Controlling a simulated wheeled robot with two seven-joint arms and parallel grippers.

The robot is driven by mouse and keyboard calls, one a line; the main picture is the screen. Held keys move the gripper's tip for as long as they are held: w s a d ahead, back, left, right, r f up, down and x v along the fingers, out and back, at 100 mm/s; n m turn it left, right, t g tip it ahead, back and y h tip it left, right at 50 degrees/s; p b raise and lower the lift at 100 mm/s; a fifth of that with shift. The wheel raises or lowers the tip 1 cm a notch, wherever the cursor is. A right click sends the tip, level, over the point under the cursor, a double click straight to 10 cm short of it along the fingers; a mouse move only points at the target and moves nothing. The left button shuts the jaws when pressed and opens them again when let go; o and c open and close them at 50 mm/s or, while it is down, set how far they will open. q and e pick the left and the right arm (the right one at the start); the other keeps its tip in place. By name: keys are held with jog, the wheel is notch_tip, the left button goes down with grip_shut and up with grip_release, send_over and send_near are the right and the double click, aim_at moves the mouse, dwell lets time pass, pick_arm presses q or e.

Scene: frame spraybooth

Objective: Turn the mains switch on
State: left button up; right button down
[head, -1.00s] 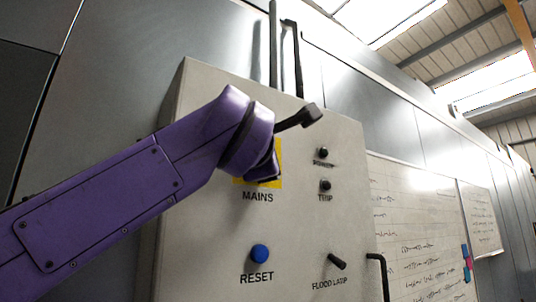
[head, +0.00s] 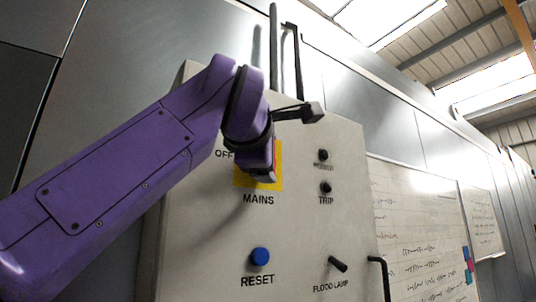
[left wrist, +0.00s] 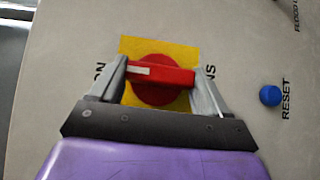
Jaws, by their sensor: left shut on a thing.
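The mains switch is a red rotary knob with a bar handle (left wrist: 172,75) on a yellow plate (left wrist: 150,47). In the left wrist view its white mark points left, toward the partly hidden ON label. My left gripper (left wrist: 162,80) is shut on the handle, one finger at each end. In the head view the yellow plate (head: 244,181) shows above the MAINS label, with OFF to its upper left. My left gripper (head: 267,176) covers most of the knob there. My right gripper is in neither view.
The grey control panel (head: 200,255) also carries a blue RESET button (head: 260,256), a black flood lamp toggle (head: 337,264) and two small black fittings, one labelled TRIP (head: 326,188). A black handle (head: 379,275) is at its lower right. A whiteboard (head: 415,215) stands right of it.

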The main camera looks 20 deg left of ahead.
pick_arm(q)
jog(key=o, duration=1)
jog(key=shift+s, duration=0.1)
jog(key=s+b, duration=0.1)
jog(key=s, duration=0.2)
jog(key=s+d+b, duration=0.1)
jog(key=s, duration=0.2)
jog(key=s+b, duration=0.1)
jog(key=s, duration=0.3)
jog(key=shift+s+d, duration=0.1)
jog(key=shift+d, duration=0.05)
jog(key=shift+s, duration=0.15)
